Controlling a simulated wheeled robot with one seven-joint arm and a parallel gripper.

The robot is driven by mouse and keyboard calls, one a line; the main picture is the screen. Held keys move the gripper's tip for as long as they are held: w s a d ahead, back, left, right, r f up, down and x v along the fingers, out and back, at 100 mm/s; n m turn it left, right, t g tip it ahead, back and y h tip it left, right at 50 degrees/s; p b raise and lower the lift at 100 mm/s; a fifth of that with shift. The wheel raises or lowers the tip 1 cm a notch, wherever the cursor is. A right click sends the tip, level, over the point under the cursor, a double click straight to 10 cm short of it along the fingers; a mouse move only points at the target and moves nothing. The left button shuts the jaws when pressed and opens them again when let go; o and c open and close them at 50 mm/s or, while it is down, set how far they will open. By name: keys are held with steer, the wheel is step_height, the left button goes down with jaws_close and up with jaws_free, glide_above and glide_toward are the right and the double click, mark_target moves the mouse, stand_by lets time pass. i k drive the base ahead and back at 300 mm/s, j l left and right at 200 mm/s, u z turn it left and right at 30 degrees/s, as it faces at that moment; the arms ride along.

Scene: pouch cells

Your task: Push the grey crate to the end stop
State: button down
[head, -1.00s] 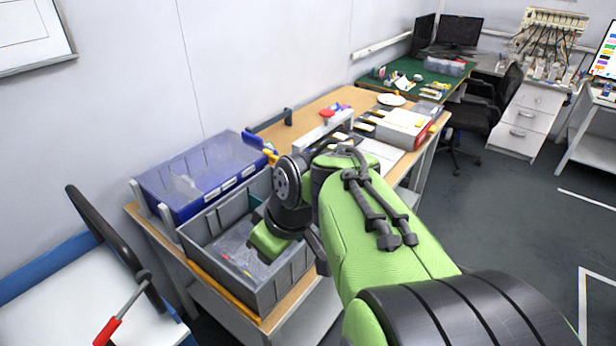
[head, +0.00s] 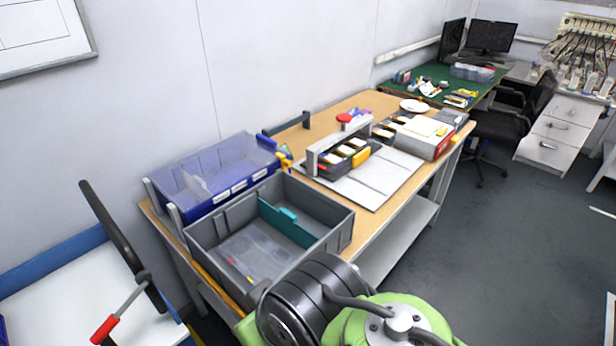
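The grey crate (head: 345,226) stands on the wooden bench, in front of the blue bin. It is open on top, with a teal divider (head: 285,222) across it and small red and yellow marks inside. Its near corner is partly hidden by my arm. I cannot tell for certain which part is the end stop; a dark raised bar (head: 287,124) stands at the bench's back edge. My arm crosses the bottom of the head view, in front of the crate's near right side. My gripper is not visible.
The blue bin (head: 215,172) stands behind the crate. A grey-framed holder with cells (head: 345,152) sits on a pale board (head: 385,185) right of the crate. A white surface with a red-handled clamp (head: 104,329) is at left.

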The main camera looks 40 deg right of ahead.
mark_target(331, 221)
steer(key=l+u, duration=0.35)
steer(key=k+l+u, duration=0.1)
steer(key=l+u, duration=0.3)
steer(key=k+l+u, duration=0.1)
steer(key=l+u, duration=0.25)
steer(key=k+l+u, duration=0.15)
steer(key=l+u, duration=0.2)
steer(key=k+l+u, duration=0.2)
steer(key=u, duration=0.15)
steer(key=l, duration=0.1)
